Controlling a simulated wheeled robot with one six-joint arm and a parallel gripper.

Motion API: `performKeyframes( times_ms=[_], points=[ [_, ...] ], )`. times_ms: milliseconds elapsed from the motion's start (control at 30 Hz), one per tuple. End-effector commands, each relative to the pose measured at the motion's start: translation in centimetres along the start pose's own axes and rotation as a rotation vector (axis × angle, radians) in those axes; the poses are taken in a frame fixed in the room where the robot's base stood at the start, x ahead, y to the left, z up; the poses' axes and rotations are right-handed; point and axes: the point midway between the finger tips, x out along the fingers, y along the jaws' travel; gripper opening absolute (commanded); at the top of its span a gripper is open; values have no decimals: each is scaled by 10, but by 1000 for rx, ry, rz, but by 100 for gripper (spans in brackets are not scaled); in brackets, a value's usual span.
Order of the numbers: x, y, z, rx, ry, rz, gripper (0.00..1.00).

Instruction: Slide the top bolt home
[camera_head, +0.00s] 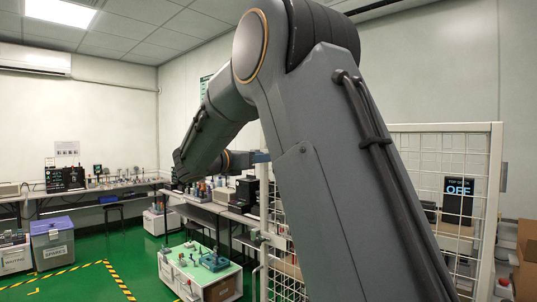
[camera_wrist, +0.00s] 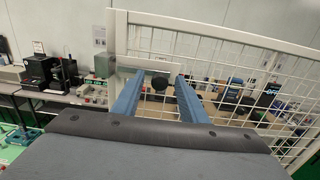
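The cage gate (camera_head: 445,127) is a white frame with wire mesh; it also shows in the wrist view (camera_wrist: 235,37). In the wrist view, a pale horizontal bar (camera_wrist: 148,63), apparently the top bolt, lies across the gate's corner by the upright post (camera_wrist: 118,45). A round black knob (camera_wrist: 160,84) shows below the bar. My gripper (camera_wrist: 156,80) has two blue fingers spread apart, with the knob seen between them; contact cannot be told. In the head view my gripper (camera_head: 262,157) is small beside the gate post and partly hidden by my arm.
Benches with equipment (camera_wrist: 60,75) stand left and behind. A low white cart (camera_head: 198,268) stands on the green floor.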

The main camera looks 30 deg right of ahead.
Motion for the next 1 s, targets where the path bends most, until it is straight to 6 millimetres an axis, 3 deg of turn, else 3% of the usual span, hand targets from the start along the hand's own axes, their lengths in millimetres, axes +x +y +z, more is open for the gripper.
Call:
performKeyframes(
  times_ms=[200, 500, 733, 1000],
  points=[
    [20, 0, 0, 0, 0, -1, 39],
    [23, 0, -1, 1, 1, 0, 39],
    [23, 0, -1, 1, 1, 0, 2],
    [29, -1, -1, 1, 1, -10, 0]
  ],
)
